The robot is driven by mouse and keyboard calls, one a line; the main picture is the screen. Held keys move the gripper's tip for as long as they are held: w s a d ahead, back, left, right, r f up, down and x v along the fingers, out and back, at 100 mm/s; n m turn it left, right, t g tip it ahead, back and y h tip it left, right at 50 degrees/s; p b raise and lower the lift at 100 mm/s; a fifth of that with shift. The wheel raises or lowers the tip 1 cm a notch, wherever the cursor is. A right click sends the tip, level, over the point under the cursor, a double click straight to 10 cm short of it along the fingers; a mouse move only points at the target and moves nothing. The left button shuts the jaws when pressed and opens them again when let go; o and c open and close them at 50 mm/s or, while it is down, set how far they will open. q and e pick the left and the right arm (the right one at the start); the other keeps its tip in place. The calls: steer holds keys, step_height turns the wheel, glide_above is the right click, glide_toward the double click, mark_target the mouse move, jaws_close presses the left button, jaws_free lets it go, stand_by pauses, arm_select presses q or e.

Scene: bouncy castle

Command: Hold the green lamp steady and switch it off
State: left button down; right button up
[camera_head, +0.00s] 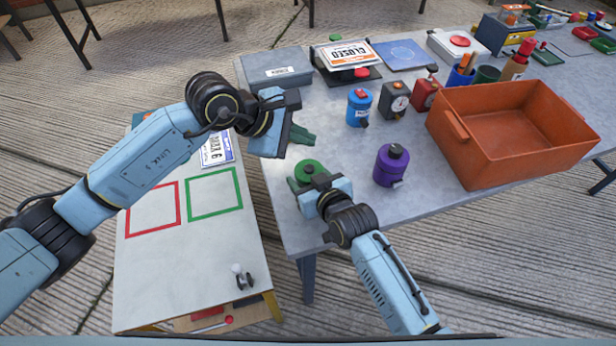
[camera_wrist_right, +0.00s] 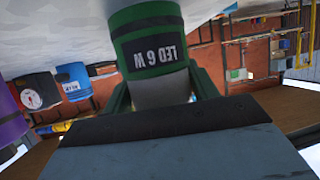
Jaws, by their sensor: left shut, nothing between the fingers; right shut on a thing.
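The green lamp (camera_head: 309,170) stands near the left edge of the grey table (camera_head: 350,205). In the right wrist view it is a green cylinder (camera_wrist_right: 147,22) with a label reading LED 6 W. My right gripper (camera_head: 302,184) is shut on the lamp, and in the wrist view its green fingers (camera_wrist_right: 160,90) lie on both sides of the lamp's body. My left gripper (camera_head: 302,135) is shut and empty. It is above the table, beyond the lamp in the head view and apart from it. The lamp's switch cannot be made out.
A purple canister (camera_head: 390,166) stands right of the lamp. A blue canister (camera_head: 359,107), a grey gauge box (camera_head: 394,100) and a red box (camera_head: 426,94) stand farther back. An orange crate (camera_head: 520,135) fills the right. A low white table (camera_head: 190,265) is at left.

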steer(key=o, duration=1.3)
steer(key=v, duration=1.2)
